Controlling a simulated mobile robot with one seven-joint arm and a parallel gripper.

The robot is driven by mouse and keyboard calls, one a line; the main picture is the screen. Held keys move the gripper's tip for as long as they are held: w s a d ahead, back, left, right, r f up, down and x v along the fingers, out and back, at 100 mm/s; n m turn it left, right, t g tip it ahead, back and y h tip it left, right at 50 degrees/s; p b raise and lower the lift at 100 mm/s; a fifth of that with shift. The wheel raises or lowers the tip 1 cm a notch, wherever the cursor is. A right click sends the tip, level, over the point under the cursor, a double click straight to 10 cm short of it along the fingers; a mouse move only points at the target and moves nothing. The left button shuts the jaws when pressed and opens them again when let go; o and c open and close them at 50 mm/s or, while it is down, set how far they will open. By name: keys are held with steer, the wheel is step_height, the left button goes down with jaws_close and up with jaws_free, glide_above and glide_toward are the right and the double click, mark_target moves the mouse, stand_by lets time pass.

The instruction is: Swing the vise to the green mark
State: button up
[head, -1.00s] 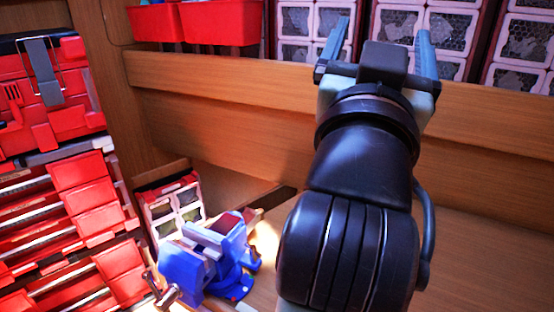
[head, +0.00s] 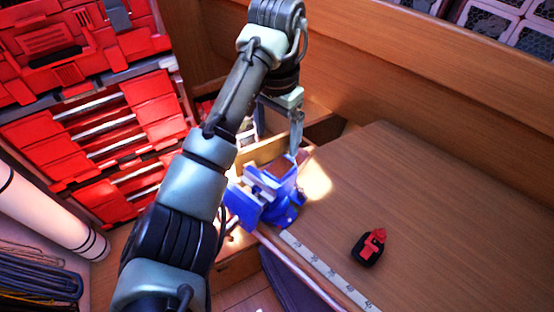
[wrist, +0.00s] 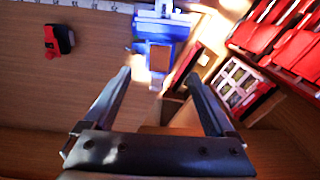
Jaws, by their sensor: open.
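The blue vise (head: 284,212) stands on the corner of the wooden bench in the head view, its jaws facing left. It also shows at the top of the wrist view (wrist: 160,30), beyond the fingertips. My gripper (head: 279,138) hangs fingers-down just behind and above the vise, apart from it as far as I can tell. In the wrist view my gripper (wrist: 158,76) has its two fingers wide apart with nothing between them. I cannot make out a green mark in either view.
A numbered measuring strip (head: 325,268) runs along the bench's front edge. A red and black tape measure (head: 369,247) lies right of the vise. Red tool drawers (head: 100,130) stand at left. A wooden wall (head: 400,85) rises behind. The bench's right side is clear.

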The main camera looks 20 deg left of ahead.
mark_target(277, 170)
step_height(277, 170, down, 11)
steer(key=shift+w, duration=0.1)
jaws_close()
stand_by(0.7)
